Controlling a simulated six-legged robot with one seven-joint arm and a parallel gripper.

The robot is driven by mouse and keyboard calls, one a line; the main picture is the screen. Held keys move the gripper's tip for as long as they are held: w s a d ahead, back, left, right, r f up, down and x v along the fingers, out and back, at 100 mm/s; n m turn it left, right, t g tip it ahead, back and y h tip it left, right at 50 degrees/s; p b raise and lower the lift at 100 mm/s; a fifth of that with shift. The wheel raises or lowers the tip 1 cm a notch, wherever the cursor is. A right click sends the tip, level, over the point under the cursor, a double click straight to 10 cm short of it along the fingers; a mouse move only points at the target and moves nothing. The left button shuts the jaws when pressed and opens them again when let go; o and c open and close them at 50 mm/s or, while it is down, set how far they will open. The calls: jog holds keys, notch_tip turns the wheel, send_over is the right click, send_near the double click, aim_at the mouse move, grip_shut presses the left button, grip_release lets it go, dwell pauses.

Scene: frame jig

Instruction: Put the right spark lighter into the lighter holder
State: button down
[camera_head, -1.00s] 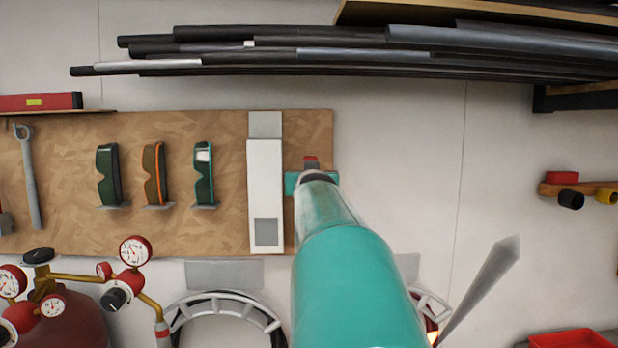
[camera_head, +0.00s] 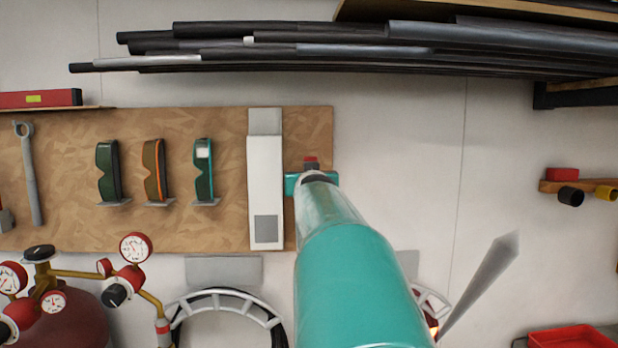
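My teal arm reaches up the middle of the view toward the pegboard's right edge. My gripper (camera_head: 311,183) is at its far end, seen from behind as a short teal crosspiece. Its fingers are hidden, so whether it is open or shut does not show. A small red and dark piece (camera_head: 311,162) shows just above the gripper; I cannot tell whether it is held or fixed behind. No spark lighter can be clearly identified. I cannot make out the lighter holder either; a tall white box (camera_head: 264,180) hangs just left of the gripper.
The brown pegboard (camera_head: 228,225) carries several dark goggles (camera_head: 155,170) and a wrench (camera_head: 29,175). Long dark pipes (camera_head: 270,48) lie above. A gas cylinder (camera_head: 75,318) with gauges stands lower left. The wall between is bare.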

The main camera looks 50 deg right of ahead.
jog(key=shift+f, duration=0.25)
jog(key=c, duration=1.1)
grip_release()
